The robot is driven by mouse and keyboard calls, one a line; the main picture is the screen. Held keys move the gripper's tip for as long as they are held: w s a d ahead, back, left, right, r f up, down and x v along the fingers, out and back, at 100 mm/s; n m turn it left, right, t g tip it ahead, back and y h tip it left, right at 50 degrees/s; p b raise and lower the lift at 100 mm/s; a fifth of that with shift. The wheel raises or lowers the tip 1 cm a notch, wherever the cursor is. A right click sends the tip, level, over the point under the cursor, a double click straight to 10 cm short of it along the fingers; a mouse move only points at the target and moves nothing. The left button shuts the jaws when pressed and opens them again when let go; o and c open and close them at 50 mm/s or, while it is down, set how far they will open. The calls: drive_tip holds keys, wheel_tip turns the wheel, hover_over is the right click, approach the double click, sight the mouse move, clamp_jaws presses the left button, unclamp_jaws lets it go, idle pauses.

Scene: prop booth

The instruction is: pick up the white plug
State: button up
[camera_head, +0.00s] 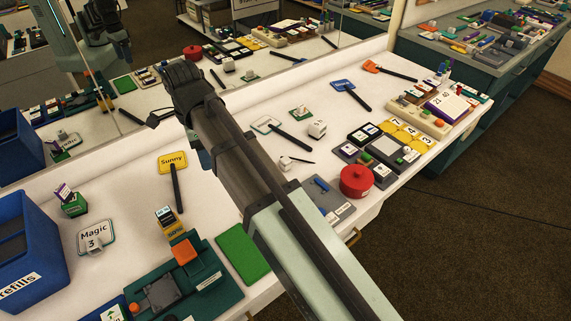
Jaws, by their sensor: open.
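A small white piece (286,163) with a thin dark rod or cord lies on the white counter, just right of my arm; it may be the white plug. A white block (317,129) with small dark marks stands behind it to the right; I cannot tell for sure which of the two is the plug. My gripper (164,114) is at the far end of my arm, above the back of the counter, left of and well apart from both. It is open with nothing seen in it; its fingers are small and dark. My arm hides part of the counter.
A red round tin (356,181) and a grey tray (329,201) sit near the front edge. A yellow "Sunny" paddle (173,163), green device (180,282) and blue bin (24,252) stand left. A mirror (285,35) lines the back. Signs and calculator-like props crowd the right.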

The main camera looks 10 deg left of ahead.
drive_tip(key=w+d+f+m, duration=0.3)
drive_tip(key=w+d, duration=0.8)
drive_tip(key=d, duration=0.3)
drive_tip(key=n, duration=2.4)
hover_over(286, 159)
drive_tip(key=f, duration=0.2)
drive_tip(key=shift+f, duration=6.45)
drive_tip(key=c, duration=1)
